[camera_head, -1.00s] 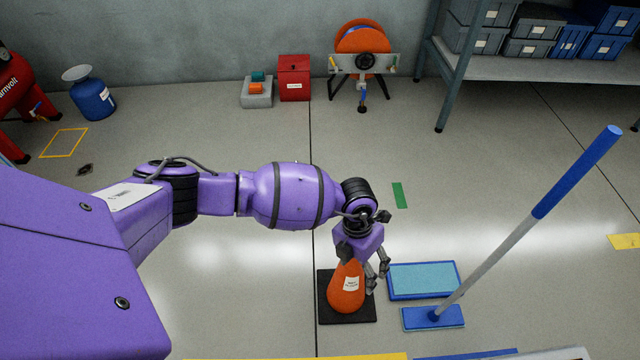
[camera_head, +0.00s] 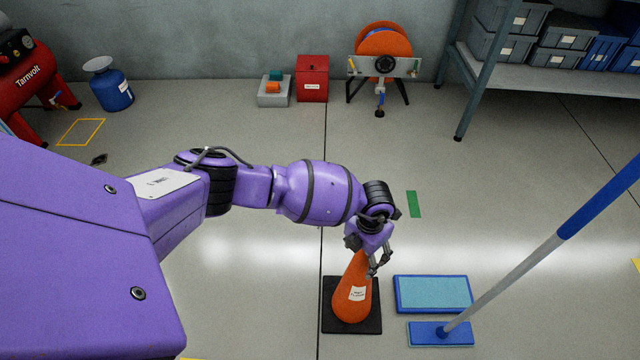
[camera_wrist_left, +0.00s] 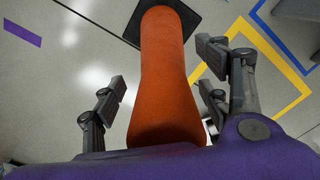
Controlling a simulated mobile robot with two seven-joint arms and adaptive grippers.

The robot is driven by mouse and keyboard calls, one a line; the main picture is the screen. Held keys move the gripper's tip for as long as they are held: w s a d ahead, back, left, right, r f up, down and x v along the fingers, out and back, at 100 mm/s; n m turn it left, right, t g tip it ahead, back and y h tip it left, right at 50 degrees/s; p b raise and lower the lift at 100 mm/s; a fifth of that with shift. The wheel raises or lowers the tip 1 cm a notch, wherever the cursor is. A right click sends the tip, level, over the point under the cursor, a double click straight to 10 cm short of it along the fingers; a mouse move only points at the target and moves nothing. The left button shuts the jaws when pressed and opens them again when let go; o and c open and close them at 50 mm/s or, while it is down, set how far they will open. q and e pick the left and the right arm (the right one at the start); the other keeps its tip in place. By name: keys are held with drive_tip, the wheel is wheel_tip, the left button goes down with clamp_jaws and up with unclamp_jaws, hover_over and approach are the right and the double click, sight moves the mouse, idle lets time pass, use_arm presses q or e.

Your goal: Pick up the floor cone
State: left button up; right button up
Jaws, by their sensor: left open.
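The orange floor cone (camera_head: 351,296) stands upright on its black square base (camera_head: 369,325), with a white label on its side. My left gripper (camera_head: 373,262) is at the upper part of the cone, its fingers pointing down. In the left wrist view the cone (camera_wrist_left: 163,75) runs between the open fingers of the left gripper (camera_wrist_left: 160,95), with gaps visible on both sides. Its top is hidden behind my purple gripper body in the head view. My right gripper is not in view.
A blue tray (camera_head: 434,294) and a blue flat-headed mop (camera_head: 510,283) stand just right of the cone. A red box (camera_head: 312,80), an orange reel (camera_head: 383,43) and a shelf (camera_head: 540,71) are at the back. Floor left of the cone is clear.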

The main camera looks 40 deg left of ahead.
use_arm(q)
drive_tip(key=shift+w+r, duration=0.1)
drive_tip(key=shift+w, duration=0.05)
clamp_jaws()
idle(0.4)
drive_tip(key=shift+r, duration=0.15)
